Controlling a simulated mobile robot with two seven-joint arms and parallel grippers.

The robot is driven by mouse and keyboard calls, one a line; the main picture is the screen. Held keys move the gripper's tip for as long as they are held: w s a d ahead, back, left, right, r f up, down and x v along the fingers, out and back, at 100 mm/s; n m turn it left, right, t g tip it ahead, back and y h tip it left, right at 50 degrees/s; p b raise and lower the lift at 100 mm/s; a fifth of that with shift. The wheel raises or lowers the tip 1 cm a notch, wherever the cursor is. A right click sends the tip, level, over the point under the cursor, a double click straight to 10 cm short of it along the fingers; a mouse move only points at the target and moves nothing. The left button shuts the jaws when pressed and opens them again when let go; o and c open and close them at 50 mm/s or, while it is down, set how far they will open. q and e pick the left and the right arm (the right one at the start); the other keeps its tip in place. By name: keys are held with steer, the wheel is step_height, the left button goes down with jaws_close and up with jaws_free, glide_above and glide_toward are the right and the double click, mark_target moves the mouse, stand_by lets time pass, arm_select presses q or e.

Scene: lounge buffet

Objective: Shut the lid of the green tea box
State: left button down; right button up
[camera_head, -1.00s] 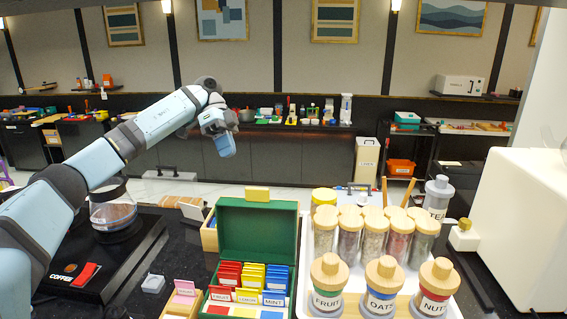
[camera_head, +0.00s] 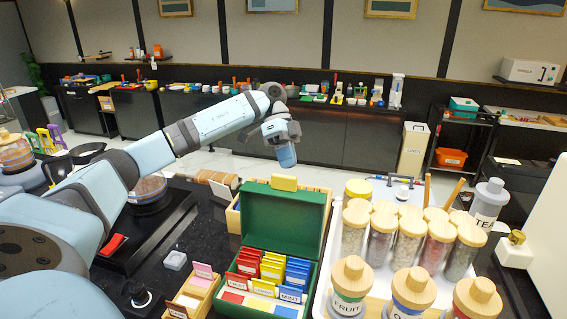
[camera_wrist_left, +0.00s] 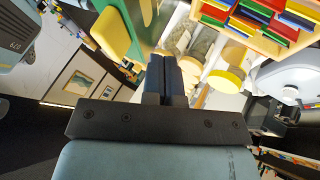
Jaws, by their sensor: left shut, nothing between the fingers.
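The green tea box (camera_head: 308,304) stands on the dark counter with its lid open. The green lid (camera_head: 284,221) stands up at the back, with a yellow tab (camera_head: 284,183) on its top edge. Red, yellow and blue packets fill the box. My left gripper (camera_head: 286,156) is shut and empty, hanging in the air and appearing just above the tab in the head view. Its shut fingers (camera_wrist_left: 165,78) also show in the left wrist view, apart from anything. A green surface with a yellow edge at that view's upper left may be the lid. My right gripper is not in view.
A white tray (camera_head: 322,300) with several wooden-lidded jars stands close right of the box. A small wooden box (camera_head: 190,293) with cards is at its left. A wooden organiser (camera_head: 233,218) lies behind the lid. A coffee stand (camera_head: 160,235) is farther left.

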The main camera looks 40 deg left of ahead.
arm_select(q)
steer(key=s+d, duration=0.1)
steer(key=s+d+p, duration=0.1)
steer(key=s, duration=0.1)
steer(key=shift+s+d+r, duration=0.1)
steer(key=shift+s, duration=0.2)
stand_by(0.3)
